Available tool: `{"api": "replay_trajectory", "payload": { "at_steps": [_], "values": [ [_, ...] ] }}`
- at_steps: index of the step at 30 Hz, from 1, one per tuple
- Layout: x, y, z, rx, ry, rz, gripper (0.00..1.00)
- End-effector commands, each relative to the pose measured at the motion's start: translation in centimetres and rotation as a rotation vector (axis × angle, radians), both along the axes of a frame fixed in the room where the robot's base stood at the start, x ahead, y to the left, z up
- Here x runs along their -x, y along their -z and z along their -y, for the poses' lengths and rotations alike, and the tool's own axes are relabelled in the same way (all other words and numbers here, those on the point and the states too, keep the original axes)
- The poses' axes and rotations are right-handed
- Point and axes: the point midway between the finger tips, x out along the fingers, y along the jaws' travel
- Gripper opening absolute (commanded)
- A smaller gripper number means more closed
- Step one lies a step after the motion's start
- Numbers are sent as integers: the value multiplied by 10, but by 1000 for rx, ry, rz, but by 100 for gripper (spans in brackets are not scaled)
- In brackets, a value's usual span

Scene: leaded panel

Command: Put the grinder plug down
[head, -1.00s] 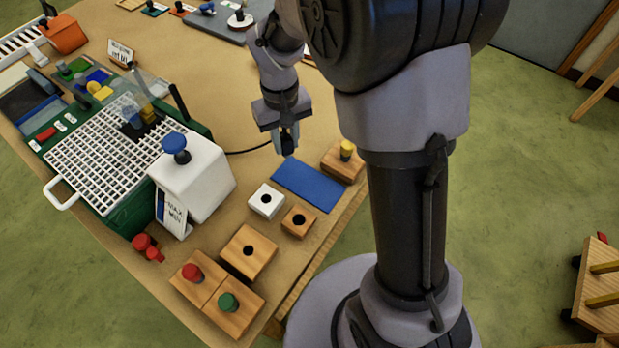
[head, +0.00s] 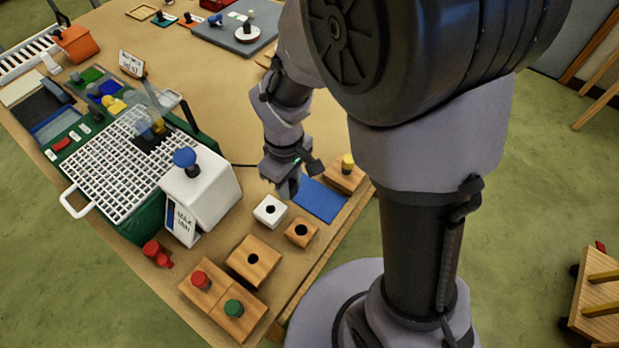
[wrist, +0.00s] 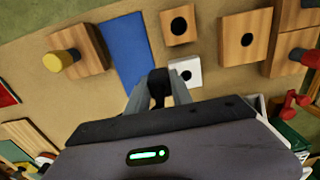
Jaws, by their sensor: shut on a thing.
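My gripper (head: 288,190) is shut on the dark grinder plug (wrist: 159,86), which sits between the two grey fingers in the wrist view. In the head view the plug is hidden by the gripper. The gripper is just left of the flat blue mat (head: 321,201) and behind the white socket block (head: 270,210). In the wrist view the fingertips lie between the mat (wrist: 125,45) and the white block (wrist: 187,75). I cannot tell whether the plug touches the table. A black cord (head: 240,165) runs from the grinder side toward the gripper.
Wooden blocks with holes (head: 301,232) (head: 254,259) stand near the front edge. A yellow-knobbed block (head: 345,173) is beyond the mat. The white box with a blue knob (head: 203,190) and the green grinder with a white grid (head: 115,150) stand left. Bare table (head: 215,90) lies behind.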

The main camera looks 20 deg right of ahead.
Motion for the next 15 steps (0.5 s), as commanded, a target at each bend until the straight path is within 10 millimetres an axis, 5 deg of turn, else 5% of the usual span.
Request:
{"api": "replay_trajectory", "payload": {
  "at_steps": [3,9,15],
  "values": [
    [-10,4,32,-1,5,1,0],
    [-17,6,56,0,3,0,0],
    [-17,44,55,0,0,-1,0]
  ]
}}
